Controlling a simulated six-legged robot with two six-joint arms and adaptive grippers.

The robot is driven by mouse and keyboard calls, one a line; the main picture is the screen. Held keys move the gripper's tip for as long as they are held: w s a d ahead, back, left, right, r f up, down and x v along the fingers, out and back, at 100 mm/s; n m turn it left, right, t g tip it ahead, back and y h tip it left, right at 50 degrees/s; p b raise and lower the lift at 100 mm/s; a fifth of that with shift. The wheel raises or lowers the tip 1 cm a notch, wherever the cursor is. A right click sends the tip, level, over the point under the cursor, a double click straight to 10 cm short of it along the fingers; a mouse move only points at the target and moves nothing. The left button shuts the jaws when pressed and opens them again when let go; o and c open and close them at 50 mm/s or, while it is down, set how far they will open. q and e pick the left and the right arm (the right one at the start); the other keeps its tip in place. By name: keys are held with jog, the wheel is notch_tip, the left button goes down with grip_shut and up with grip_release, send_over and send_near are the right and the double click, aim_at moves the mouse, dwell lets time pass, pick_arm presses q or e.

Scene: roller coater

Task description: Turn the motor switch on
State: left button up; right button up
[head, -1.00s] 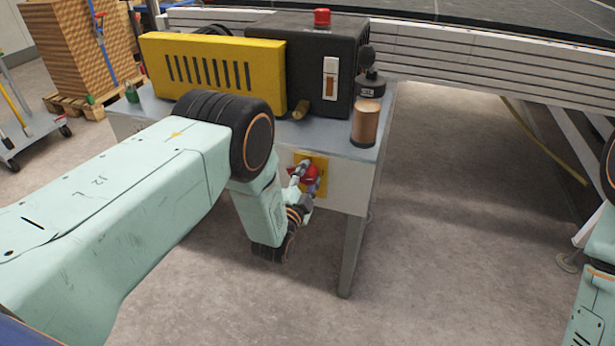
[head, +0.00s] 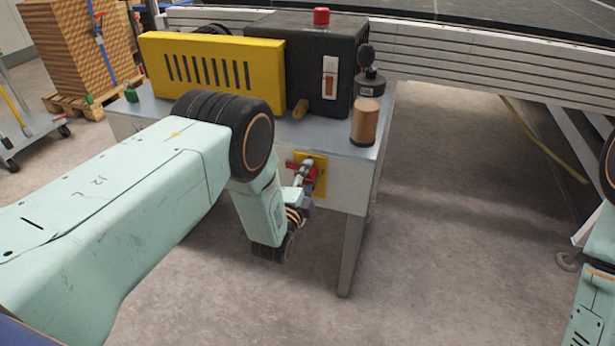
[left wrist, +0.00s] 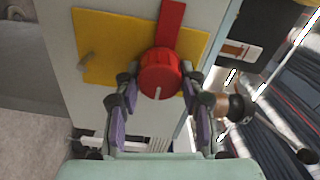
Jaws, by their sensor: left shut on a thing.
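The motor switch is a red rotary knob with a white mark and a red bar, on a yellow plate (head: 321,186) on the cabinet's front. In the left wrist view the knob (left wrist: 160,72) sits between my finger pads, and the bar (left wrist: 172,24) runs to the picture's top over the yellow plate (left wrist: 98,38). In the head view the red bar (head: 291,166) points left. My left gripper (left wrist: 160,84) is shut on the knob; it also shows in the head view (head: 303,176), partly covering the knob. My right gripper is out of view.
The metal cabinet (head: 343,194) carries a yellow slotted box (head: 215,72), a black box with a red button (head: 321,17), and a brown cylinder (head: 365,124) near its right edge. A conveyor frame (head: 480,72) stands behind. The floor (head: 440,230) right of the cabinet is clear.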

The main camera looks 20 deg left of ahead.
pick_arm(q)
jog(key=shift+f, duration=0.1)
jog(key=o, duration=1.1)
jog(key=shift+o, duration=0.2)
jog(key=shift+s, duration=0.15)
jog(key=s, duration=1.1)
jog(key=shift+s+a, duration=0.2)
jog(key=shift+s, duration=0.2)
